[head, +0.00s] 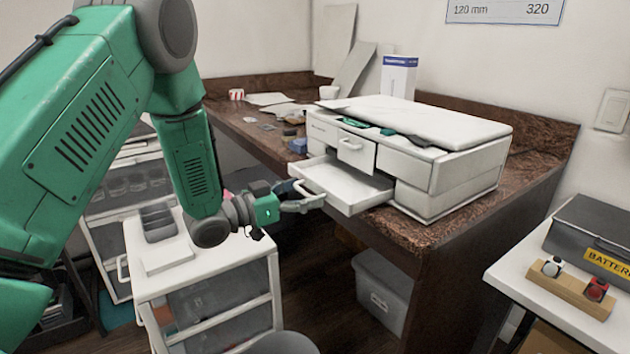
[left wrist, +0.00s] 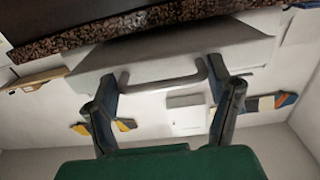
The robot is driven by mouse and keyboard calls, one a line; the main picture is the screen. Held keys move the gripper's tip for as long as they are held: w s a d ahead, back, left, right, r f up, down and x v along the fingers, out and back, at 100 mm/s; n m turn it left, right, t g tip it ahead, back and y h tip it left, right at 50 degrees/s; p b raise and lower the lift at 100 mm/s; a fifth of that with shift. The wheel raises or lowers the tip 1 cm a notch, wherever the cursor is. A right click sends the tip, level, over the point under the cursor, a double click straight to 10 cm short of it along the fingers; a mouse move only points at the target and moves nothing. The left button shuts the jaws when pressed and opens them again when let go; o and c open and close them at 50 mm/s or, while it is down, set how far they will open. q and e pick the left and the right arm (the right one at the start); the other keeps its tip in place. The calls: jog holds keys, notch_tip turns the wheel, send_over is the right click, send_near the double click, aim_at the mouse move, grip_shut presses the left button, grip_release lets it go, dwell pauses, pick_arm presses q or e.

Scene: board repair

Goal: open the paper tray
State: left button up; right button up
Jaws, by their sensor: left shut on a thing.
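The white printer (head: 400,150) stands on the brown speckled desk. Its lower paper tray (head: 350,185) is pulled out toward the front left, and its flat inside shows. My left gripper (head: 308,197) is at the tray's front edge. In the left wrist view, the tray's bar handle (left wrist: 165,80) lies between the two dark fingers of the left gripper (left wrist: 163,90), which are shut on it. In the head view the fingers partly hide the handle. My right gripper is in neither view.
A white drawer cart (head: 205,270) stands below my left forearm. A grey bin (head: 383,290) is under the desk. A side table (head: 545,300) at the right holds a dark battery box (head: 595,235). Small items and papers lie on the desk left of the printer.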

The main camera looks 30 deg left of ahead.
pick_arm(q)
jog(key=p+v, duration=0.1)
jog(key=v, duration=0.4)
jog(key=shift+s+a, duration=0.1)
jog(key=shift+s, duration=0.15)
jog(key=o, duration=1.5)
jog(key=shift+w, duration=0.1)
jog(key=shift+c, duration=0.2)
jog(key=v, duration=1.2)
